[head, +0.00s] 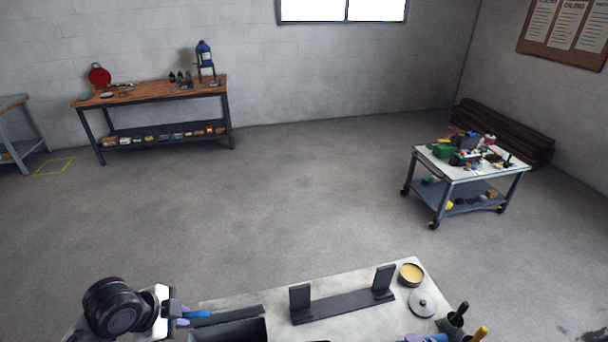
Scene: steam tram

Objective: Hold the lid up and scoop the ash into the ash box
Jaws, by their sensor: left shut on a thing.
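My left gripper (194,316), with blue and purple fingertips, comes in at the lower left. It is shut at the left end of a dark flat strip (228,315), which looks like the edge of the lid. Just in front of this strip is a black open box (238,331), cut off by the bottom edge. Its inside is dark and I cannot see any ash there. Blue and purple parts like fingertips at the bottom edge look like my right gripper (424,338); its jaws are mostly cut off. I cannot make out a scoop.
On the pale bench (275,289) stand a dark rack with two uprights (343,305), a round tin with yellowish contents (411,273) and a round grey cover with a knob (422,304). Black and yellow handles (480,333) rise at the lower right. A trolley (432,160) and workbench (150,95) stand far off.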

